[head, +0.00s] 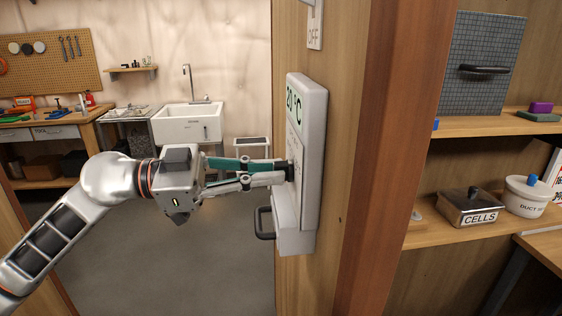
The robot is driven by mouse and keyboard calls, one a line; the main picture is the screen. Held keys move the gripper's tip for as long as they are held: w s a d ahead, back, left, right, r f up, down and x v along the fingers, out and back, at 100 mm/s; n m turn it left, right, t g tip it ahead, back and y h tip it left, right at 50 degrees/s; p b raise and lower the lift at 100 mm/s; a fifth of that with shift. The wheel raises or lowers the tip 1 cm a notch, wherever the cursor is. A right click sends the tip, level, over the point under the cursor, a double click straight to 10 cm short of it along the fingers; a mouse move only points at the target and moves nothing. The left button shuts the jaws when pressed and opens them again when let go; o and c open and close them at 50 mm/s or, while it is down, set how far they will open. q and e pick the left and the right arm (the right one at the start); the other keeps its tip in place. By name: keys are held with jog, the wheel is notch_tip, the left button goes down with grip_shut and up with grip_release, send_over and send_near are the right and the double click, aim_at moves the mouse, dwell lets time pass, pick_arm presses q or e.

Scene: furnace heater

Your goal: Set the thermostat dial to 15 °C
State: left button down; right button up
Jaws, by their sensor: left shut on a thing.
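The thermostat (308,150) is a white box mounted on the wooden wall panel, seen at a steep angle. Its display (294,103) reads 20 °C. A dark dial (290,172) sits on its front face below the display. My left gripper (284,174) reaches in from the left with its fingers shut on the dial. The fingertips and the gripper hide most of the dial, so its markings cannot be read. My right gripper is not in view.
A dark handle (264,222) sticks out from the thermostat's lower part, below my gripper. A switch plate marked OFF (314,32) is above it. To the right, past a wooden post (385,150), are shelves with a CELLS box (468,207). The floor (170,260) at left is clear.

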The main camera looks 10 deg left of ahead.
pick_arm(q)
jog(key=shift+n, duration=0.6)
jog(key=n, duration=0.4)
jog(key=shift+n, duration=0.3)
